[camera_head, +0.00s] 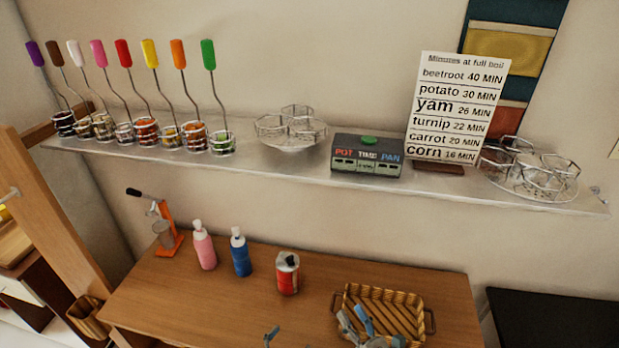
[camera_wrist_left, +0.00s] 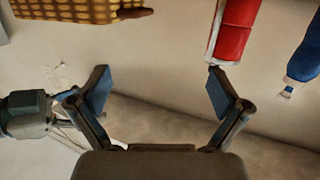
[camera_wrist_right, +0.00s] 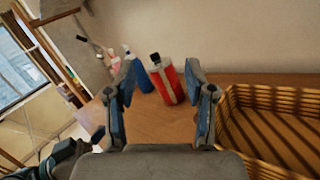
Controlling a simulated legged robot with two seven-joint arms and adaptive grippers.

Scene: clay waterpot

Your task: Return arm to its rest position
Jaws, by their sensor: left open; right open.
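My right gripper (camera_head: 356,320) is open and empty over the left front part of the wicker basket in the head view. In the right wrist view its fingers (camera_wrist_right: 161,85) are spread, with the red can visible beyond them and not held. Only a tip of my left gripper (camera_head: 271,336) shows at the bottom edge of the head view. The left wrist view shows its fingers (camera_wrist_left: 158,92) wide apart with nothing between them. The forearms are mostly out of the head view.
The wooden table holds a red can (camera_head: 288,280), blue bottle (camera_head: 240,256), pink bottle (camera_head: 204,250), orange-based device (camera_head: 169,235) and wicker basket (camera_head: 428,296). The shelf (camera_head: 255,167) above bears handled wire baskets (camera_head: 146,131), a timer box (camera_head: 366,157), a sign (camera_head: 457,105) and empty wire racks (camera_head: 291,127).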

